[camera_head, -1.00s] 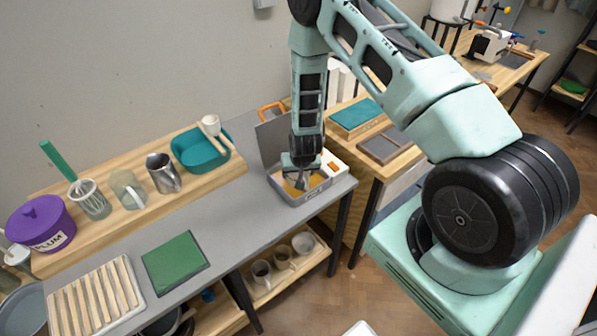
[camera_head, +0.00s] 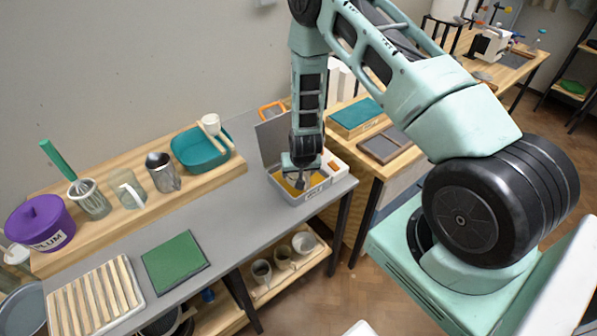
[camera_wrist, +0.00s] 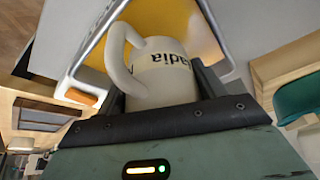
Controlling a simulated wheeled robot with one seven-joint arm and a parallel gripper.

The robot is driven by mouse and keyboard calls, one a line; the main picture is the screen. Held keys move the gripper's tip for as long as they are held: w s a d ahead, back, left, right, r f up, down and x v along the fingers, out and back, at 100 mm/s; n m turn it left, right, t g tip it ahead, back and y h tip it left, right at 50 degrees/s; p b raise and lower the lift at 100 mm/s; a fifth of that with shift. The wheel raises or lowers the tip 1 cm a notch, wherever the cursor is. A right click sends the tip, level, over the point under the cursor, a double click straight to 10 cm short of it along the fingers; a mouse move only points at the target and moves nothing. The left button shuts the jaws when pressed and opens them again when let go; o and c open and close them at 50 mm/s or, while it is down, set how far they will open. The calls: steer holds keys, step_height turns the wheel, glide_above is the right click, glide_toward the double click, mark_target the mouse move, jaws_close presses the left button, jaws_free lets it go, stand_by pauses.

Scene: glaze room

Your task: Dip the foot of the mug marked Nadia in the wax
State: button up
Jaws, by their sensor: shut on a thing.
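The mug marked Nadia (camera_wrist: 165,72) is cream with dark lettering, of which "adia" shows in the wrist view. My gripper (camera_wrist: 160,98) is shut on it, with its handle toward the left of that view. In the head view my gripper (camera_head: 301,183) points down into the open grey metal wax box (camera_head: 313,192), and the mug is mostly hidden there. The yellow-orange wax (camera_wrist: 185,22) lies behind the mug in the wrist view. I cannot tell whether the foot touches the wax.
The box lid stands raised (camera_head: 272,138) behind the box. A slatted rack (camera_head: 95,297) and a green mat (camera_head: 175,262) lie on the grey table (camera_head: 225,215). A teal basin (camera_head: 202,152) stands on the wooden shelf. Several mugs sit on the lower shelf.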

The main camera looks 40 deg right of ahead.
steer(key=shift+s+r, duration=0.1)
steer(key=shift+r, duration=0.05)
steer(key=shift+r+p, duration=0.85)
steer(key=shift+r, duration=0.55)
stand_by(0.6)
step_height(320, 180, up, 7)
steer(key=p, duration=0.4)
steer(key=shift+f, duration=0.1)
stand_by(0.5)
